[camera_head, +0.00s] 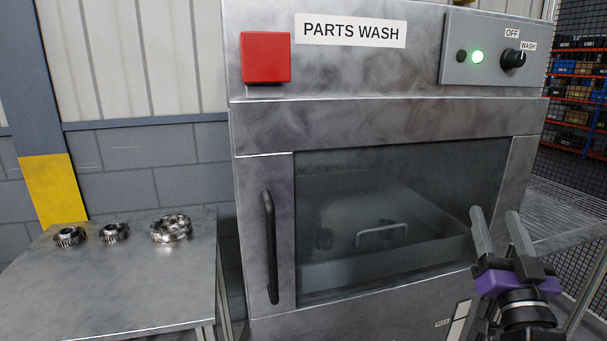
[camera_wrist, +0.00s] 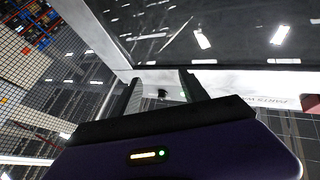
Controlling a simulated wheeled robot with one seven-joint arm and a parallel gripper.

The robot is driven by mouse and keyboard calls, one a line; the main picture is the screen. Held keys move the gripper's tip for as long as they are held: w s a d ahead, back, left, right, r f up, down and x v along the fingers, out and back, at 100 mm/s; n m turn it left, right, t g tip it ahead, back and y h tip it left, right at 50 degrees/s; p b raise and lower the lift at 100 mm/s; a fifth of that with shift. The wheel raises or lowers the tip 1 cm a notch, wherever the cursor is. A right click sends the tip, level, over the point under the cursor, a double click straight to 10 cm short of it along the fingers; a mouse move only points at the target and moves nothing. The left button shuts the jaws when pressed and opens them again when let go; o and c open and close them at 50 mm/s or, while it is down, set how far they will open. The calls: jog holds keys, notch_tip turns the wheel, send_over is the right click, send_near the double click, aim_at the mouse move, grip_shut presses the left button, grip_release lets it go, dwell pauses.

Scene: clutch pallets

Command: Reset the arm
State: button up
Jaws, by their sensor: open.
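My gripper (camera_head: 496,232) is at the lower right of the head view, in front of the right side of the parts washer (camera_head: 262,135). Its two grey fingers point up and stand apart, with nothing between them. In the wrist view the fingers (camera_wrist: 162,88) also show apart and empty, with the washer's panel and knob beyond them. The washer door (camera_head: 280,230) is shut, and a tray with a handle (camera_head: 381,234) shows dimly through its window. The knob (camera_head: 513,59) sits beside OFF and WASH labels, and a green light (camera_head: 477,57) is lit.
A metal table (camera_head: 130,285) stands at the left with several metal gear parts (camera_head: 171,229) on it. A red block-shaped button (camera_head: 265,57) is on the washer's upper left. A wire rack (camera_head: 570,205) and mesh fence (camera_head: 580,150) are at the right.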

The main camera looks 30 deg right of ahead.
jog(key=s+a+f+n+y, duration=0.2)
jog(key=s+a+f+y, duration=0.15)
jog(key=a+f, duration=0.55)
jog(key=s+a+f+n+y, duration=0.1)
jog(key=s+a+f+y, duration=0.25)
jog(key=a+f, duration=0.6)
jog(key=s+a+f+n+g+y, duration=0.1)
jog(key=s+a+f+n+y, duration=0.2)
jog(key=s+a, duration=0.4)
jog(key=s+a+f+n+g+y, duration=0.2)
jog(key=s+a+f+n+y, duration=0.1)
jog(key=s+a, duration=0.5)
jog(key=shift+s+f+g+y, duration=0.35)
jog(key=shift+s+y, duration=0.1)
jog(key=shift+y, duration=0.25)
